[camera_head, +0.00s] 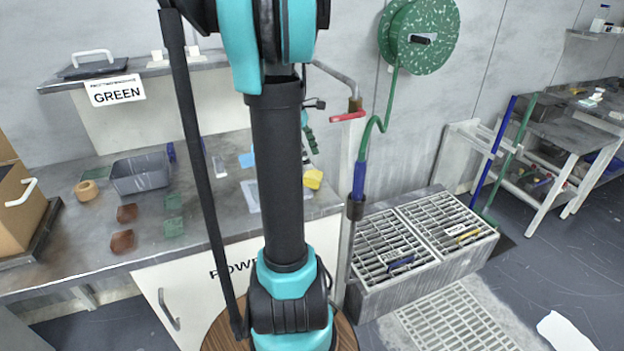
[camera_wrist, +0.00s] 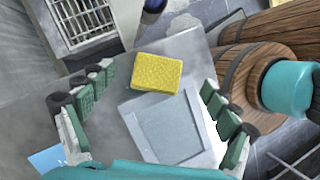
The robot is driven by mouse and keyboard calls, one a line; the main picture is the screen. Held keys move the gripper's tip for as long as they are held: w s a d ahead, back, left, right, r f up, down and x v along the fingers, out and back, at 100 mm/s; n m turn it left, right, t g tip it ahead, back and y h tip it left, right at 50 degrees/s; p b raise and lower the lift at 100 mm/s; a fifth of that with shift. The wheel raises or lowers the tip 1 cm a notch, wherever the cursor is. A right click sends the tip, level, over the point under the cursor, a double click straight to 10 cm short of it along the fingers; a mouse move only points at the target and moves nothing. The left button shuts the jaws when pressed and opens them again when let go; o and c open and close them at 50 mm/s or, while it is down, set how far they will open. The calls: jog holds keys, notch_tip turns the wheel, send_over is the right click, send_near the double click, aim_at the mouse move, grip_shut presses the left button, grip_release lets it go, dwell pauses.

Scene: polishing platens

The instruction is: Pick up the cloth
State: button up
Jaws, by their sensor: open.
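My gripper (camera_wrist: 157,78) is open and empty, with its green-padded fingers spread wide over the grey worktop. A flat light-blue piece that looks like the cloth (camera_wrist: 47,158) lies at the lower left in the wrist view, outside the left finger and partly cut off by the frame and my gripper. In the head view a light-blue patch, likely the same cloth (camera_head: 247,160), lies on the bench left of my arm, partly hidden. Between the fingers in the wrist view are a yellow sponge (camera_wrist: 157,72) and a shallow grey tray (camera_wrist: 128,113).
The sponge also shows right of my arm in the head view (camera_head: 313,179). A grey bin (camera_head: 140,175), a tape roll (camera_head: 87,190) and brown and green blocks stand on the bench's left. A grated sink (camera_head: 420,240) and hose reel (camera_head: 420,35) are to the right.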

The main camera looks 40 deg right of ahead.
aim_at(318, 176)
jog(key=shift+w+x, duration=0.2)
jog(key=shift+x, duration=3.2)
jog(key=shift+a+f, duration=0.1)
jog(key=shift+a, duration=0.05)
jog(key=c, duration=1.1)
